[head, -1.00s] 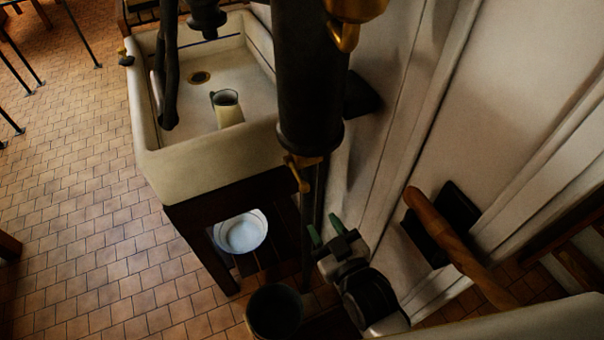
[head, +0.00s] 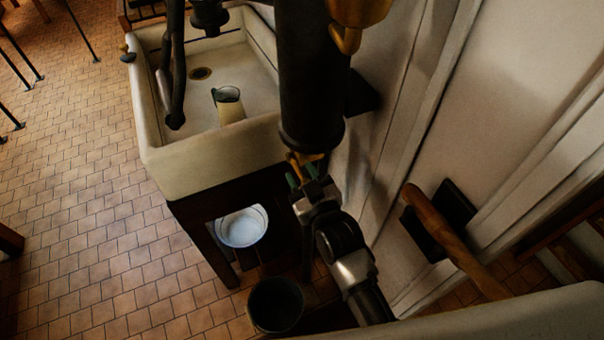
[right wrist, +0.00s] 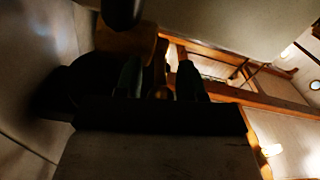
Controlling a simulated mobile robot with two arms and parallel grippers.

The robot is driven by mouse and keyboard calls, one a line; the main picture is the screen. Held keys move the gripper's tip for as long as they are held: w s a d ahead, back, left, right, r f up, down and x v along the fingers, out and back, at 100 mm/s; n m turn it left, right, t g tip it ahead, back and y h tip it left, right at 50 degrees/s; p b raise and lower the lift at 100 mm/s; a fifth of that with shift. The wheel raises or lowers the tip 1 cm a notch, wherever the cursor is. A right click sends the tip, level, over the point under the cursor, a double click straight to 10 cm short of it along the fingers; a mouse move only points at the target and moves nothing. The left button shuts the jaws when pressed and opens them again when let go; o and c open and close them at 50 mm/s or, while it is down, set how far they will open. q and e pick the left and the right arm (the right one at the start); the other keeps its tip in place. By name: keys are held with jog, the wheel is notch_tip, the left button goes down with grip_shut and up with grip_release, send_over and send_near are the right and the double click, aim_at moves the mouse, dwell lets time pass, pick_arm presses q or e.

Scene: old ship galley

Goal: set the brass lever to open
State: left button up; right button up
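The brass lever (head: 304,158) is at the lower end of the dark upright pump cylinder (head: 312,90), partly hidden by my right gripper. My right gripper (head: 302,176), with green fingertips, is just below it in the head view. In the right wrist view the two fingers of the right gripper (right wrist: 159,82) stand apart. A small rounded brass-coloured piece (right wrist: 161,92) shows between them; I cannot tell whether they touch it. The lever's setting cannot be made out. My left gripper is not in view.
A pale sink (head: 205,175) holding a jug (head: 230,108) stands to the left. A white basin (head: 242,228) sits below it and a dark bucket (head: 275,305) stands in front. A wooden handle (head: 450,240) is to the right near the wall.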

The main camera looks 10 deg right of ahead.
aim_at(292, 162)
grip_shut()
jog(key=shift+f+b, duration=0.3)
jog(key=shift+b, duration=0.25)
jog(key=f+t+b, duration=0.1)
jog(key=t+b, duration=0.1)
jog(key=b, duration=0.2)
jog(key=f+t+y+b, duration=0.1)
jog(key=t+b, duration=0.1)
jog(key=b, duration=0.3)
jog(key=w+f+t+y+b, duration=0.1)
jog(key=t+b, duration=0.1)
jog(key=b, duration=0.3)
jog(key=shift+a+t, duration=0.2)
jog(key=shift+t, duration=0.1)
